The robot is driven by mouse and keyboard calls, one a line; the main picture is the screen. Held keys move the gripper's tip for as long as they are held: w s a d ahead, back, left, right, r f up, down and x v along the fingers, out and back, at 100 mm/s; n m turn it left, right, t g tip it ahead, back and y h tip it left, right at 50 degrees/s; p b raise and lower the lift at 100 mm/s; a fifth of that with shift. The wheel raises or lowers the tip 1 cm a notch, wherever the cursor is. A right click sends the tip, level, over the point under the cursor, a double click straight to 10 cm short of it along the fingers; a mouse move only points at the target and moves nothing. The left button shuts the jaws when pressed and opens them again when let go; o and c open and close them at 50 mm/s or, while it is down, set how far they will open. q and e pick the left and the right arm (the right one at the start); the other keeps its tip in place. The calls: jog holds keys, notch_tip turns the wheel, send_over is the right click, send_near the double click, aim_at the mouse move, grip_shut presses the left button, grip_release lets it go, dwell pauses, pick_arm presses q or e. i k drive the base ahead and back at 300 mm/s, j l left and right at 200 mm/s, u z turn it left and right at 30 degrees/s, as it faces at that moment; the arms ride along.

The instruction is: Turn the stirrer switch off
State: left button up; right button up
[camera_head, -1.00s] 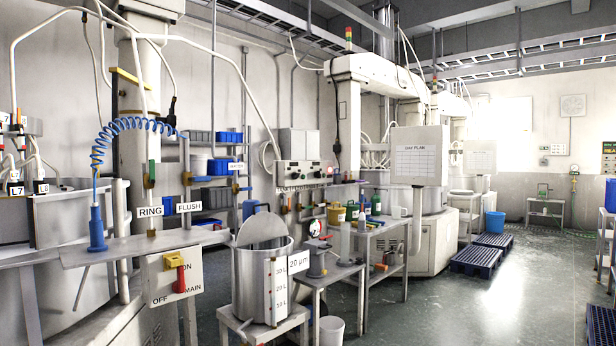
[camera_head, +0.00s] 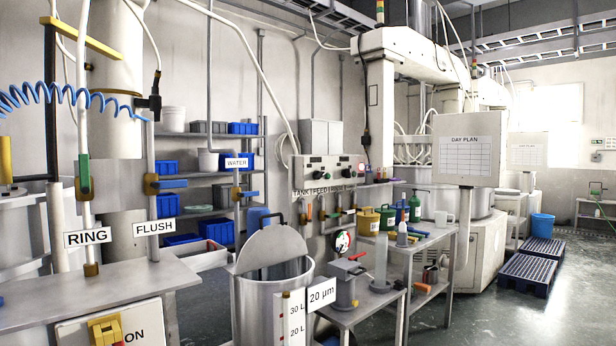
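No switch with a readable stirrer label shows. A control panel (camera_head: 322,190) with small knobs and lights is on the back wall side, behind the steel tank; its lettering is only partly legible, seeming to read tank and feed. The steel tank (camera_head: 258,297) has a half-open lid (camera_head: 272,247) and a level scale marked 30 L and 20 L. A yellow switch (camera_head: 106,330) on a white box marked ON is cut off at the bottom left. Neither of my grippers is in view.
A steel table (camera_head: 85,292) with RING and FLUSH valves stands at the left. A low bench (camera_head: 372,302) with a gauge and a bench with cans stand right of the tank. A DAY PLAN board (camera_head: 466,148) stands behind them. Grey floor (camera_head: 470,310) is clear at lower right.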

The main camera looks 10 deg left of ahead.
aim_at(317, 175)
jog(key=i+u, duration=0.1)
jog(key=i, duration=0.95)
jog(key=j, duration=0.05)
